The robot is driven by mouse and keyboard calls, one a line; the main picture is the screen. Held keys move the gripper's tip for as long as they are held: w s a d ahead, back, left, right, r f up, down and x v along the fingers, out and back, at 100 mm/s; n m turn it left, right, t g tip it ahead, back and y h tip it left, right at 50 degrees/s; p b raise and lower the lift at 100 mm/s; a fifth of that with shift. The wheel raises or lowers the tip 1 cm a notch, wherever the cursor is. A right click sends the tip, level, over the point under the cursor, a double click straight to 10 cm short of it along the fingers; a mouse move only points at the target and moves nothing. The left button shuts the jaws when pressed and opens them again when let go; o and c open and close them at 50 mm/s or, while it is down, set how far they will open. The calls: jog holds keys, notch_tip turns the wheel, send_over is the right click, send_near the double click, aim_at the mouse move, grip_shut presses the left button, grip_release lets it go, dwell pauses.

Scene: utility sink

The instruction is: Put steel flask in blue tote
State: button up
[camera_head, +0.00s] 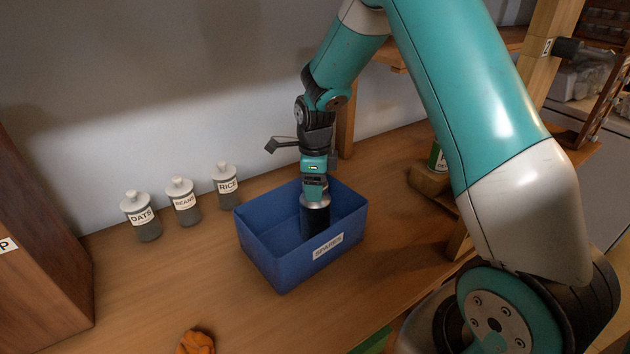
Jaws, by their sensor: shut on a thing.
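The blue tote (268,250) stands on the wooden counter in the middle of the view, with a white label on its front side. My gripper (314,192) points down over the right part of the tote and is shut on the steel flask (316,219). The flask is upright, with a silvery upper part and a dark lower part, and its lower part is inside the tote. The tote's front wall hides the flask's bottom, so I cannot tell whether it touches the tote's floor.
Three labelled jars, oats (143,217), beans (184,202) and rice (227,185), stand left of the tote near the wall. A wooden cabinet (40,240) is at far left. An orange object (196,343) lies at the front edge.

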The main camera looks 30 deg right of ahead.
jog(key=shift+f, duration=0.15)
jog(key=o, duration=1.6)
